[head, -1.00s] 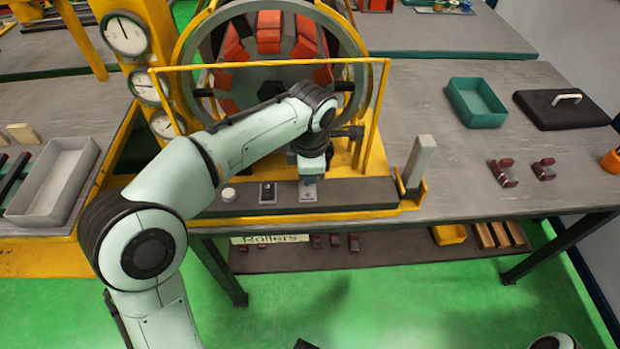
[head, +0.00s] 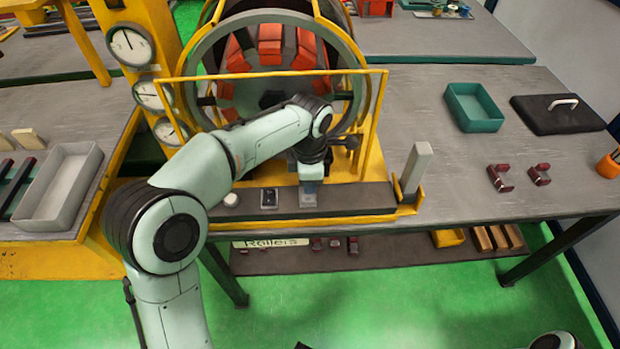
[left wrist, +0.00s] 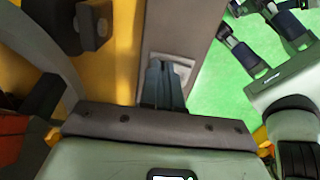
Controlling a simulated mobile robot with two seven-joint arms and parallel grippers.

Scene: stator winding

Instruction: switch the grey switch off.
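The grey switch (head: 308,199) is the rightmost control on the dark front panel (head: 350,196) in the head view. My left gripper (head: 311,174) is over it, pointing down, and hides its upper part. In the left wrist view, the fingers of my left gripper (left wrist: 163,85) are close together with nothing seen between them. They overlap the light plate of the grey switch (left wrist: 184,68). I cannot tell if they touch it, nor which way the switch is set.
A black switch (head: 269,198) and a white round knob (head: 231,199) sit left of the grey switch. A yellow rail (head: 270,74) stands behind, before the round stator machine. An upright grey block (head: 416,168) stands in a yellow holder to the right.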

